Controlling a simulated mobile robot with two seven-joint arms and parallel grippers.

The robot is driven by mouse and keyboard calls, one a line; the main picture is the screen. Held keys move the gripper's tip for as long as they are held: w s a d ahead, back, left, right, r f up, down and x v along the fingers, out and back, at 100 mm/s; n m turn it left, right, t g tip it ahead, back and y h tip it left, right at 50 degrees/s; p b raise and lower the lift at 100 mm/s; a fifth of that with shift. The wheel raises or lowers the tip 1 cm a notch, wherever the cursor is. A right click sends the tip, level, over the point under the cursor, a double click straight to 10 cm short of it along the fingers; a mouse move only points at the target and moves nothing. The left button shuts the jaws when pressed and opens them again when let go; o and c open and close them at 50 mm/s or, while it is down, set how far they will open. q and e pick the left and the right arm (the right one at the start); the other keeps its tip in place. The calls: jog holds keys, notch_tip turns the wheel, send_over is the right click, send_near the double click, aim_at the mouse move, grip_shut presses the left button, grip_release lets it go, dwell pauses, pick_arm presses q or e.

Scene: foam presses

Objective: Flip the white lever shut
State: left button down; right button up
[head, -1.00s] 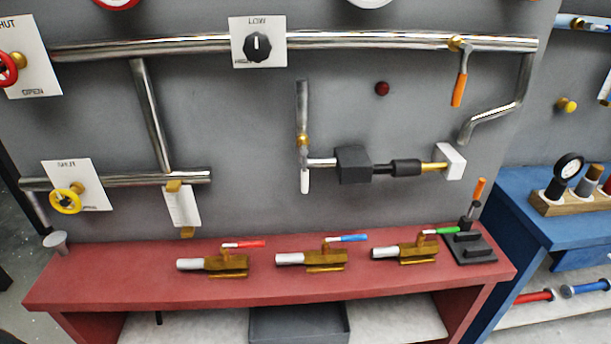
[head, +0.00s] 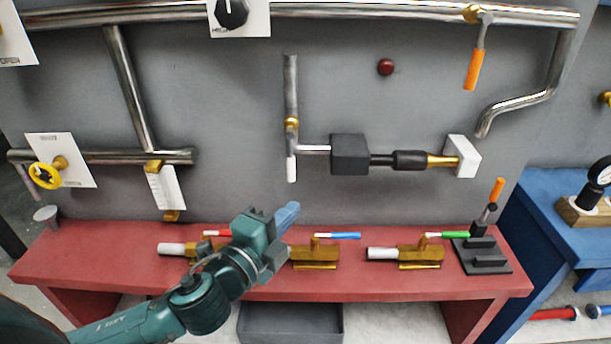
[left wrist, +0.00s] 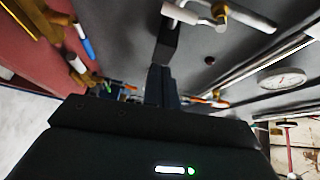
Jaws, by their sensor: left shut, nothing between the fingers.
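The white lever (head: 291,168) hangs straight down from a brass valve (head: 291,124) on a short vertical pipe (head: 290,85) on the grey wall panel. In the left wrist view a white lever end (left wrist: 180,13) shows near the top, beside the brass valve (left wrist: 219,12). My left gripper (head: 289,213) is below the white lever, above the red bench, apart from the lever. Its fingers are shut and empty; they also show in the left wrist view (left wrist: 160,82). My right gripper is not in view.
A dark box (head: 350,154) sits on the pipe right of the lever. An orange lever (head: 473,69) hangs farther right. The red bench (head: 210,285) carries several brass valves with red, blue and green handles.

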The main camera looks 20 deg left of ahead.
aim_at(291, 160)
pick_arm(q)
jog(key=w+a+p, duration=0.1)
jog(key=w+p, duration=0.1)
jog(key=w, duration=0.7)
jog(key=shift+w+a+r+m, duration=0.25)
jog(key=shift+a+r+m, duration=0.05)
jog(key=shift+r, duration=0.15)
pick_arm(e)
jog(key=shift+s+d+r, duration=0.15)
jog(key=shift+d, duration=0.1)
pick_arm(q)
jog(key=shift+s+a, duration=0.1)
jog(key=shift+a, duration=0.15)
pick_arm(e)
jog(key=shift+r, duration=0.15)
